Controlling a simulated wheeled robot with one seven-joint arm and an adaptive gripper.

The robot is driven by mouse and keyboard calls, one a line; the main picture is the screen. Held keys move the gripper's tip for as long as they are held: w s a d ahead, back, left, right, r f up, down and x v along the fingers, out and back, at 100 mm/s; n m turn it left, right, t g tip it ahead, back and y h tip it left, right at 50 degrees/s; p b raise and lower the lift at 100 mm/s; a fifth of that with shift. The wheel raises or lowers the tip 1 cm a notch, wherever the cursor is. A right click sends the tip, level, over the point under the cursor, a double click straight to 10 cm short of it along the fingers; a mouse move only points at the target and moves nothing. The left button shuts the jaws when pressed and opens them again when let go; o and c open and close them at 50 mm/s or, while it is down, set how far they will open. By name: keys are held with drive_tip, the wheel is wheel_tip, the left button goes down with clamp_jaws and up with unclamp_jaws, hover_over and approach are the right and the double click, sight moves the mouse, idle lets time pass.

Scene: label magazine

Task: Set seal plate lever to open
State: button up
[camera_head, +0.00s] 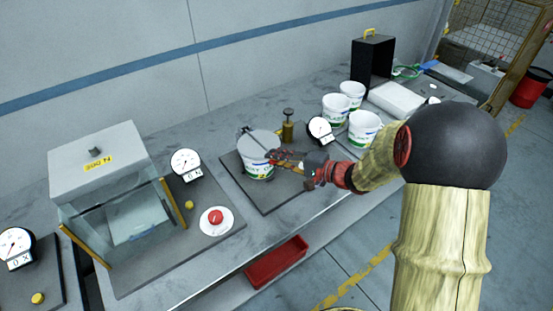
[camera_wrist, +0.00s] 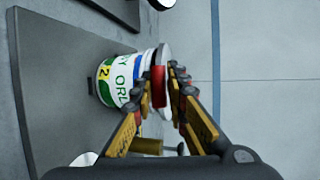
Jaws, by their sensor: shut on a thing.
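A white tub with green and yellow print (camera_head: 257,171) stands on a dark base plate (camera_head: 284,199) in the middle of the bench. The round grey seal plate (camera_head: 259,140) lies over its top; its edge also shows in the wrist view (camera_wrist: 165,52). My gripper (camera_head: 280,160) is at the right side of the tub's rim. In the wrist view my gripper (camera_wrist: 159,86) is shut on a red piece (camera_wrist: 158,88) beside the plate's edge, which looks like the lever's handle. The rest of the lever is hidden by the fingers.
A brass post with a black knob (camera_head: 288,128) and a dial (camera_head: 320,130) stand close behind. Several white tubs (camera_head: 363,129) are to the right. A glass-fronted box (camera_head: 100,170) and a red button (camera_head: 215,217) are to the left. A red bin (camera_head: 276,262) lies below the bench edge.

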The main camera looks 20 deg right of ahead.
sight(263, 146)
drive_tip(key=shift+f, duration=0.1)
clamp_jaws()
idle(0.3)
wheel_tip(263, 146, up, 2)
drive_tip(key=p, duration=0.2)
drive_tip(key=shift+g+p, duration=0.3)
drive_tip(key=shift+p, duration=0.1)
drive_tip(key=r+g+p, duration=0.1)
drive_tip(key=p, duration=0.2)
drive_tip(key=w+r+h+p, duration=0.1)
drive_tip(key=r+p, duration=0.1)
drive_tip(key=r+m+g+p, duration=0.1)
drive_tip(key=r+p, duration=0.1)
drive_tip(key=p, duration=0.1)
drive_tip(key=shift+w+a+r+g+h+p, duration=0.2)
drive_tip(key=shift+a+g+h+p, duration=0.1)
drive_tip(key=shift+h+p, duration=0.1)
drive_tip(key=w+a+r+g+h+p, duration=0.1)
drive_tip(key=w+a+r+g+p, duration=0.1)
drive_tip(key=w+r+p, duration=0.3)
drive_tip(key=w+a+r+m+g+h+p, duration=0.1)
drive_tip(key=w+r+p, duration=0.5)
drive_tip(key=w+p, duration=0.6)
drive_tip(key=shift+a+r+g, duration=0.3)
drive_tip(key=shift+a+g, duration=0.4)
drive_tip(key=shift+a, duration=0.45)
